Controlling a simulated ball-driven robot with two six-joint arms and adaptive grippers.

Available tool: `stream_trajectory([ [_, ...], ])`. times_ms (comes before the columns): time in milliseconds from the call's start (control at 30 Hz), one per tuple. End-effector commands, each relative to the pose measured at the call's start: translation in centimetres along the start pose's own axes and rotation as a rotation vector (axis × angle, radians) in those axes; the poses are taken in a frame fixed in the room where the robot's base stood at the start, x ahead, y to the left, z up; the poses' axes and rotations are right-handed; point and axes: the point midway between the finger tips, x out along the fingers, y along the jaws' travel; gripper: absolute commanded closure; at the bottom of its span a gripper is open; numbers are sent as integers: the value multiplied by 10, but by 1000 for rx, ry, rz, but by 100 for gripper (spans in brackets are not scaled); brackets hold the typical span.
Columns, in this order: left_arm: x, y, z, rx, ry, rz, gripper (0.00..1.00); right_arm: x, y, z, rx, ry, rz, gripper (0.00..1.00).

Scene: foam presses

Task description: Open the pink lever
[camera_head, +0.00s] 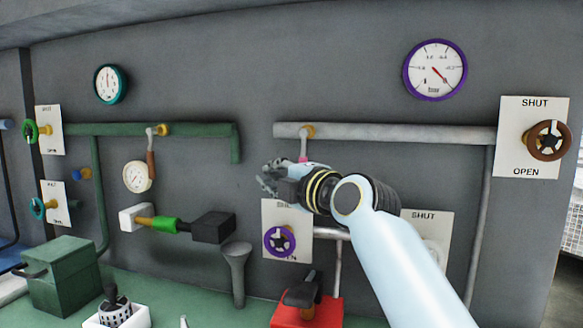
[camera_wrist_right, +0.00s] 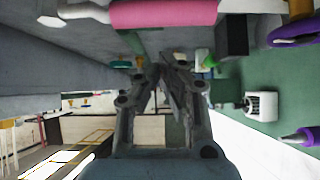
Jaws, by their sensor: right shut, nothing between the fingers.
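The pink lever (camera_head: 303,148) hangs down from a brass valve (camera_head: 308,131) on the grey pipe (camera_head: 400,133) in the head view. Its lower part is hidden behind my right gripper (camera_head: 268,180). My right gripper is shut and empty, with its fingers pointing left, just below and left of the visible part of the lever. In the right wrist view the pink lever (camera_wrist_right: 165,13) lies along the top edge, apart from the closed fingertips (camera_wrist_right: 160,72). I cannot tell whether another part of the gripper touches it. My left gripper is not in view.
A brown lever (camera_head: 150,163) hangs from the green pipe (camera_head: 190,129) at left. A purple handwheel (camera_head: 279,241) sits on a panel below my right gripper. A red box (camera_head: 322,313) and a grey funnel-shaped post (camera_head: 237,270) stand below. Bare wall lies left of the gripper.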

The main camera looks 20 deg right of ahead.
Motion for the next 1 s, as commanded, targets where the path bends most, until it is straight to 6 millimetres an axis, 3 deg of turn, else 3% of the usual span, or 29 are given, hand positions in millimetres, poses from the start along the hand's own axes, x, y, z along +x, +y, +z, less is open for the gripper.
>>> stream_trajectory([
  [67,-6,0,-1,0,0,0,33,16,3,-1,2,1,0,100],
  [200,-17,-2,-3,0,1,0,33,-3,2,19,-4,-2,-1,100],
  [400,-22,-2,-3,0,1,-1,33,-12,1,30,-1,-1,0,100],
  [1000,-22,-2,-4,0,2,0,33,-7,0,36,-23,-1,-25,100],
])
